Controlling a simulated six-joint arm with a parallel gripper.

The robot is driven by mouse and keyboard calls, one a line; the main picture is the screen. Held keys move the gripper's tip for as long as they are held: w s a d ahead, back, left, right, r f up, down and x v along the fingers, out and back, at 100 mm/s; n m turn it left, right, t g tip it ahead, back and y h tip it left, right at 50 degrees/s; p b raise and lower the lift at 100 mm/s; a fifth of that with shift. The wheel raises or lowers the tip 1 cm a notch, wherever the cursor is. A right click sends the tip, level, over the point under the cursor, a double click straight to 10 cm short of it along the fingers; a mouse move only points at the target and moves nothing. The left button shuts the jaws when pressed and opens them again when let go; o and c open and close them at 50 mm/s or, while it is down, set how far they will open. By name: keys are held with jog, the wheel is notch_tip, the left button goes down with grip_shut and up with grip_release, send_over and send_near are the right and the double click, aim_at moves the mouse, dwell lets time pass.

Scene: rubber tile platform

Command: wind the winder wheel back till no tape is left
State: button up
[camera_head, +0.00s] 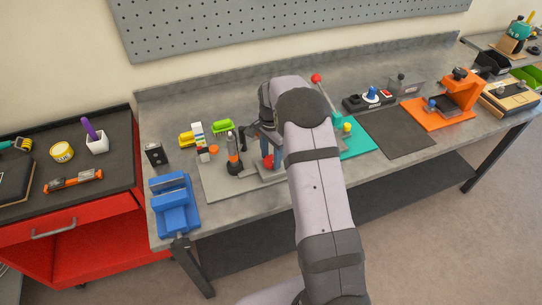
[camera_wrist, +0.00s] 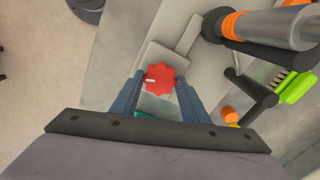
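The winder wheel appears to be the red lobed knob (camera_wrist: 160,79) with a small white mark, seen in the wrist view. It sits on a grey base (camera_wrist: 168,54). In the head view its red top (camera_head: 268,161) shows below my gripper (camera_head: 266,150). In the wrist view the two blue fingers of my gripper (camera_wrist: 160,85) stand on either side of the wheel. Narrow gaps seem to show between fingers and wheel, so the gripper looks open around it. I cannot make out any tape in either view.
Right beside the wheel in the wrist view is an upright tool with orange rings (camera_wrist: 228,24). A blue vise (camera_head: 174,206) stands at the bench's front left. A teal base (camera_head: 356,143) with a red-knobbed lever is right of my arm. A dark mat (camera_head: 396,134) lies bare.

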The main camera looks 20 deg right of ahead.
jog(key=shift+n, duration=0.3)
jog(key=n+b, duration=0.1)
jog(key=n, duration=1)
jog(key=shift+b, duration=0.3)
jog(key=n, duration=1.2)
jog(key=shift+r+b, duration=0.1)
jog(key=shift+b, duration=0.2)
jog(key=o, duration=1.1)
jog(key=shift+c, duration=0.2)
